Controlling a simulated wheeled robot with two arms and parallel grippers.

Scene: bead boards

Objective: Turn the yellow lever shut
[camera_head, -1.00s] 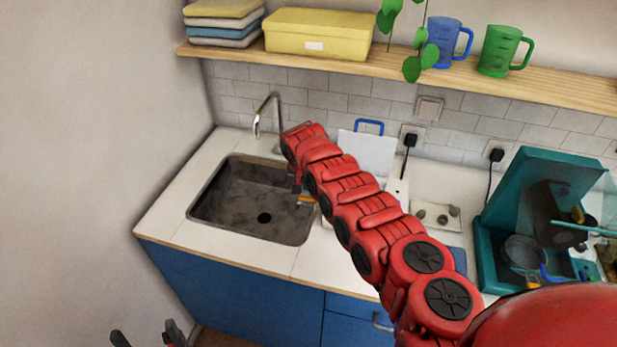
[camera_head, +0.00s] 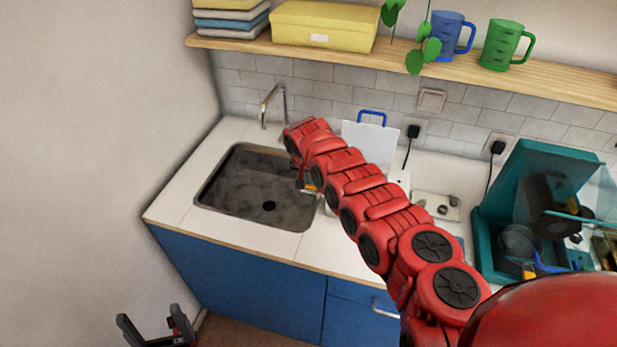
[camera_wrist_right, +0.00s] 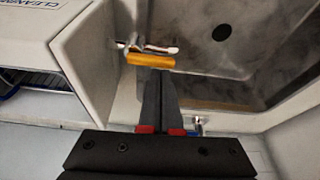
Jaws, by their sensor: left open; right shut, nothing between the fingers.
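The yellow lever (camera_wrist_right: 151,60) lies across the picture in the right wrist view, beside a metal fitting at the sink's edge. A small yellow-orange bit of it shows beside my right arm in the head view (camera_head: 308,188). My right gripper (camera_wrist_right: 156,76) is shut and empty. Its fingertips are right at the lever in the picture; I cannot tell whether they touch. In the head view the arm mostly hides this gripper. My left gripper (camera_head: 155,324) is open and empty, low at the left in front of the blue cabinet.
The sink (camera_head: 225,205) has a tap (camera_head: 272,100) behind it. A box with lettering (camera_wrist_right: 50,30) stands left of the lever in the wrist view. A teal rack (camera_head: 490,245) with dishes stands at the right. A shelf (camera_head: 400,70) runs above.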

